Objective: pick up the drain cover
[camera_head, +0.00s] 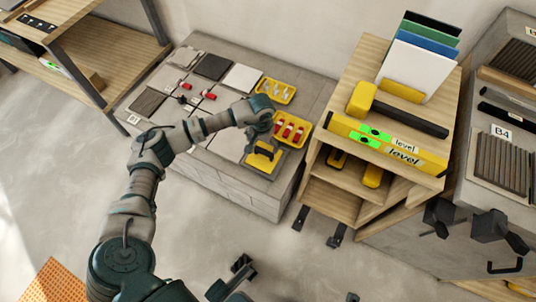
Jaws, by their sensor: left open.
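My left gripper (262,143) is open above the right part of a low grey block-built platform (225,186). It is over a dark tray holding a yellow piece (262,156), and I see nothing between its fingers. I cannot clearly single out the drain cover. A dark brown slatted square (147,104) lies flat at the platform's left end, well away from the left gripper, and may be it. Part of what seems to be my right gripper (241,268) shows low in the picture, and its jaws are unclear.
Tiles (212,66) lie on the platform. A wooden shelf (122,52) stands left. The floor in front is mostly clear.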

